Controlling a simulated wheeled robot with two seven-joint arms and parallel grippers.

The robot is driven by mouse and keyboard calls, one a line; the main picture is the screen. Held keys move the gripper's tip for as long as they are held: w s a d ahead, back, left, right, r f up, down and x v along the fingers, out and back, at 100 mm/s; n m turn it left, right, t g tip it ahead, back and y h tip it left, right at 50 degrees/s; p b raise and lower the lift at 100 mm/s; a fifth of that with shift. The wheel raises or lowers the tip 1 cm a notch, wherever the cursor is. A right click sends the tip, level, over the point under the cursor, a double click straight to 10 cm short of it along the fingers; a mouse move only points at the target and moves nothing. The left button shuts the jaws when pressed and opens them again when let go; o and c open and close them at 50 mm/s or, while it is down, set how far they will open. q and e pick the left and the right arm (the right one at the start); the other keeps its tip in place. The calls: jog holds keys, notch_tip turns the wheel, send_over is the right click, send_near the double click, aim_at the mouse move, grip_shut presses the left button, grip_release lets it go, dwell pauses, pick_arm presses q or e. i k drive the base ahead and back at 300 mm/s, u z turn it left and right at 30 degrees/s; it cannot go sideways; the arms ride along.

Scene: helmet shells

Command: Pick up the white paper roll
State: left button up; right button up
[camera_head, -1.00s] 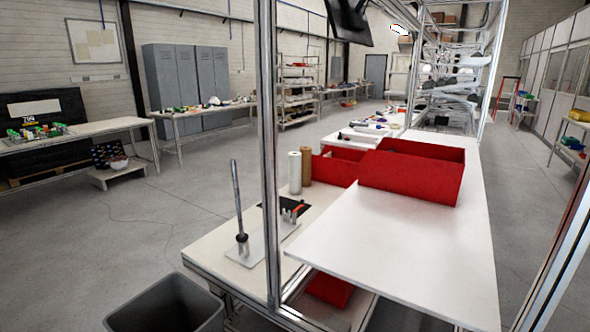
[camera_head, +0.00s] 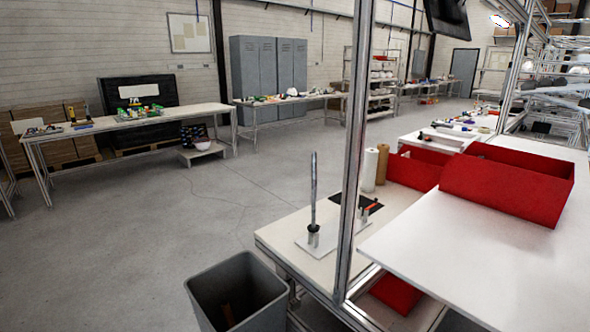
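The white paper roll (camera_head: 369,170) stands upright on the lower white table (camera_head: 290,235), behind the metal frame post. A brown roll (camera_head: 382,164) stands right beside it, on its right. The post partly covers the white roll's left edge. Neither of my grippers shows in the head view.
Red bins (camera_head: 510,183) sit on the workbench to the right. A metal post (camera_head: 354,150) rises between me and the lower table. An upright rod on a plate (camera_head: 313,205) stands left of the post. A grey waste bin (camera_head: 237,290) is on the floor. Open floor lies to the left.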

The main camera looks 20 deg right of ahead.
aim_at(371, 155)
jog(key=u, duration=1.1)
jog(key=i, duration=4.65)
jog(key=z, duration=3)
jog(key=i, duration=4.1)
